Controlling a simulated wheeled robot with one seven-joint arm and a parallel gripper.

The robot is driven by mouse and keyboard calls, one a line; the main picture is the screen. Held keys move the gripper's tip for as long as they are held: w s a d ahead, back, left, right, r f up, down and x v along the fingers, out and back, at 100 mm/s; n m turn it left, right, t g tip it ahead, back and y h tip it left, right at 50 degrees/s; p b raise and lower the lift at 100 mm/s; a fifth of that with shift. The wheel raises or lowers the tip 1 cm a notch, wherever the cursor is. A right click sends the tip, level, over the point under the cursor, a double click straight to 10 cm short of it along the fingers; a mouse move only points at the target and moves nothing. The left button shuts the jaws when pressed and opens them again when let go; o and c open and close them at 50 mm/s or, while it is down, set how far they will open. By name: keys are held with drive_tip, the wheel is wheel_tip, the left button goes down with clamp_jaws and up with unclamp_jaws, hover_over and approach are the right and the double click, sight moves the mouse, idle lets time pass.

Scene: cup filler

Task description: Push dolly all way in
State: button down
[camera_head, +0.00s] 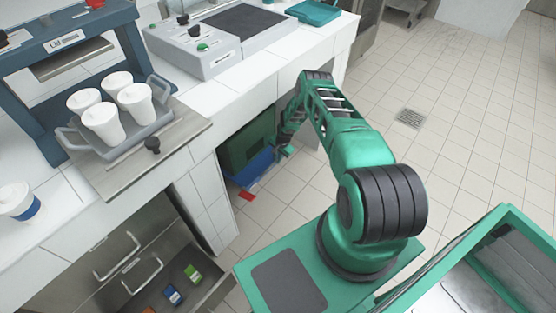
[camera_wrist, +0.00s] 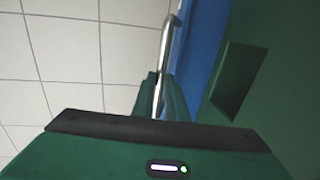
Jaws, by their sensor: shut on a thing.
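The blue dolly (camera_head: 252,171) stands on the floor in the opening under the white counter, carrying a dark green crate (camera_head: 240,150). In the wrist view the dolly's blue side (camera_wrist: 187,45) runs beside a silver handle bar (camera_wrist: 168,40), with the green crate (camera_wrist: 285,70) to the right. My gripper (camera_head: 284,150) reaches down to the dolly's right end. In the wrist view my gripper (camera_wrist: 162,98) is shut on the silver bar. The dolly's far end and most of its wheels are hidden by the counter. A small red part (camera_head: 247,195) shows low at its front.
The counter wall (camera_head: 205,195) borders the opening on the left. An open drawer (camera_head: 185,285) with several small packs sits at the lower left. Cups stand on a grey tray (camera_head: 125,146) on the counter. The tiled floor (camera_head: 460,130) to the right is clear.

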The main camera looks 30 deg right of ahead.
drive_tip(key=shift+w+r, duration=0.15)
drive_tip(key=shift+w, duration=0.25)
drive_tip(key=c, duration=1.9)
unclamp_jaws()
drive_tip(key=shift+o, duration=0.7)
drive_tip(key=shift+s, duration=0.1)
wheel_tip(320, 180, up, 7)
drive_tip(key=s, duration=0.1)
drive_tip(key=shift+d, duration=0.25)
drive_tip(key=shift+s, duration=0.15)
